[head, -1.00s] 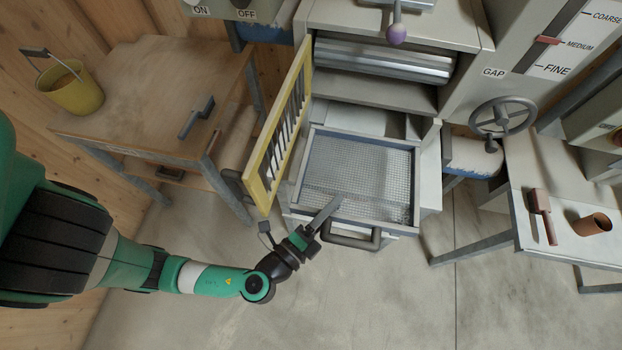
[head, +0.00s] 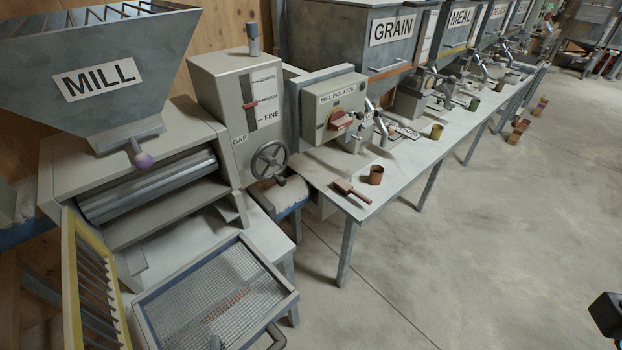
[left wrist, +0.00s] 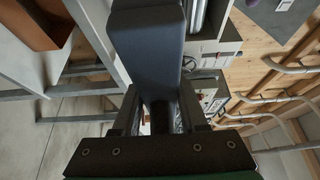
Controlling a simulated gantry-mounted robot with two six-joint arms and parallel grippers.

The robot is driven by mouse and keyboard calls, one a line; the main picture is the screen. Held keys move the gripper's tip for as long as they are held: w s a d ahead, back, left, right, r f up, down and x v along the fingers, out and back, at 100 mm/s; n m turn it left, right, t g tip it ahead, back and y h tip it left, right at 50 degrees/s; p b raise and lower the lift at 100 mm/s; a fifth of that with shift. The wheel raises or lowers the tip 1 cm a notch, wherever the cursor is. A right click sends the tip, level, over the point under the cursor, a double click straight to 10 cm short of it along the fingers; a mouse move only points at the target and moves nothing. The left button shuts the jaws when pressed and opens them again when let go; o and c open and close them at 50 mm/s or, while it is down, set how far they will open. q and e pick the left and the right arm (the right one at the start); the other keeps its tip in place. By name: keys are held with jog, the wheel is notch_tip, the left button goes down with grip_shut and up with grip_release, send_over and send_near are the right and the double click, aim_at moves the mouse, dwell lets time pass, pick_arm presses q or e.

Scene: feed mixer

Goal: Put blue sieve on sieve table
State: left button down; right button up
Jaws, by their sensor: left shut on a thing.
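A blue-grey framed sieve (head: 220,295) with wire mesh lies in front of the mill, low in the head view. Reddish-brown bits are scattered on its mesh. In the left wrist view, my left gripper (left wrist: 158,115) is shut on a dark blue-grey bar (left wrist: 148,45). I cannot tell whether the bar belongs to the sieve. I cannot pick out the sieve table.
A long bench (head: 345,195) to the right holds a brown cup (head: 376,175) and a brush (head: 350,190).

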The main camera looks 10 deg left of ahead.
aim_at(210, 329)
pick_arm(q)
jog(key=shift+y, duration=0.3)
jog(key=w+a+r, duration=0.1)
jog(key=w+a+r+p, duration=0.1)
jog(key=w+r, duration=0.1)
jog(key=shift+w+a+r, duration=0.1)
jog(key=shift+a+r, duration=0.05)
jog(key=shift+r, duration=0.05)
jog(key=d+h, duration=0.1)
jog(key=w+d+r+m+h+p, duration=0.1)
jog(key=w+d+h, duration=0.1)
jog(key=shift+w+d+r+m+t, duration=0.1)
jog(key=shift+w+r+m+t, duration=0.1)
jog(key=shift+r+m+t, duration=0.15)
jog(key=s+r+p, duration=0.2)
jog(key=r+p, duration=1.6)
jog(key=s+r+p, duration=0.1)
jog(key=r+p, duration=1.8)
jog(key=shift+s, duration=0.35)
